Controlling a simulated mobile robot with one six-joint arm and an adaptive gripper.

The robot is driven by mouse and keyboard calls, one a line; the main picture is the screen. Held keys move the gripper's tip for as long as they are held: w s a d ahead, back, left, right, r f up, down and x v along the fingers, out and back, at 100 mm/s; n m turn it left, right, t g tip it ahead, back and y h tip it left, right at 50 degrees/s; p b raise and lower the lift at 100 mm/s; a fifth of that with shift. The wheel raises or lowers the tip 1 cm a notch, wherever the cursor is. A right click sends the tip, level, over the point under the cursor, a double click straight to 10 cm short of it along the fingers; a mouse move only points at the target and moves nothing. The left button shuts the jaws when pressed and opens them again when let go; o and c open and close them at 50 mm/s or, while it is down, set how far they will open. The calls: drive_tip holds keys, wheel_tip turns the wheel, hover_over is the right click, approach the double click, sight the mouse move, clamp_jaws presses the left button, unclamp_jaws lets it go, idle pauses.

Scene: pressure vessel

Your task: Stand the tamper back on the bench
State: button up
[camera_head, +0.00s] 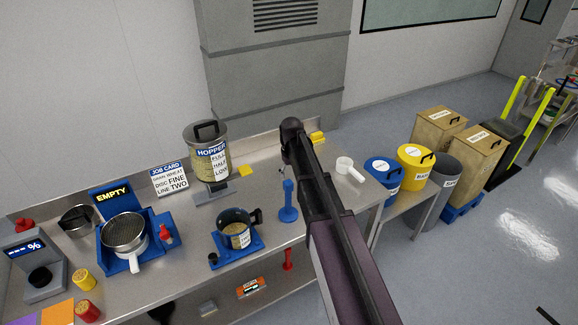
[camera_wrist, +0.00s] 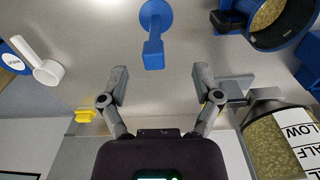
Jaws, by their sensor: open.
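The blue tamper (camera_head: 288,203) stands upright on its round base on the metal bench (camera_head: 190,275), right of the blue stand with the dark pot. In the wrist view the tamper (camera_wrist: 153,45) shows at the top middle, with its square-topped handle toward me and its disc base on the bench. My gripper (camera_wrist: 159,78) is open and empty. Its two fingers are apart, and the tamper lies beyond the fingertips, seen between their lines and not touched. In the head view my arm covers the bench right of the tamper, and I cannot make out the fingers.
The dark pot (camera_head: 236,229) is left of the tamper and the hopper (camera_head: 207,160) stands behind it. A white scoop (camera_head: 347,168) lies to the right, past my arm. A yellow block (camera_head: 318,137) sits at the bench's back. Bare bench surrounds the tamper's base.

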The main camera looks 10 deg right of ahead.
drive_tip(key=s+m, duration=0.3)
drive_tip(key=s, duration=2.1)
